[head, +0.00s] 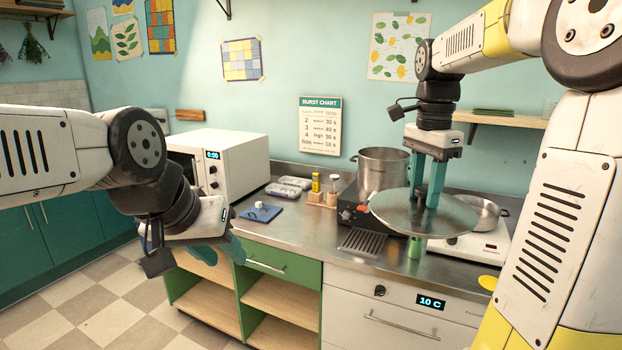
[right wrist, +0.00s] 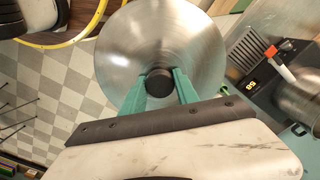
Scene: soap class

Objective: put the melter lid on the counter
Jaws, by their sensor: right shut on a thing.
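The melter lid (head: 390,213) is a round steel disc with a dark knob (right wrist: 158,82). My right gripper (head: 433,197) is shut on the knob and holds the lid level, apparently above the counter's front part. The lid (right wrist: 160,30) also shows in the right wrist view, with the teal fingers on both sides of its knob. The steel melter pot (head: 381,172) stands open on a black heating unit (head: 350,208), behind and left of the lid. The steel counter (head: 300,224) runs along the wall. My left gripper (head: 232,248) is low at the left, its jaws partly hidden.
A white microwave (head: 238,165), trays (head: 290,185), a blue mat (head: 260,213) and small bottles (head: 316,184) stand on the counter. A vent grille (head: 362,243) lies in front of the melter. A white scale-like unit with a pan (head: 486,212) is behind the lid.

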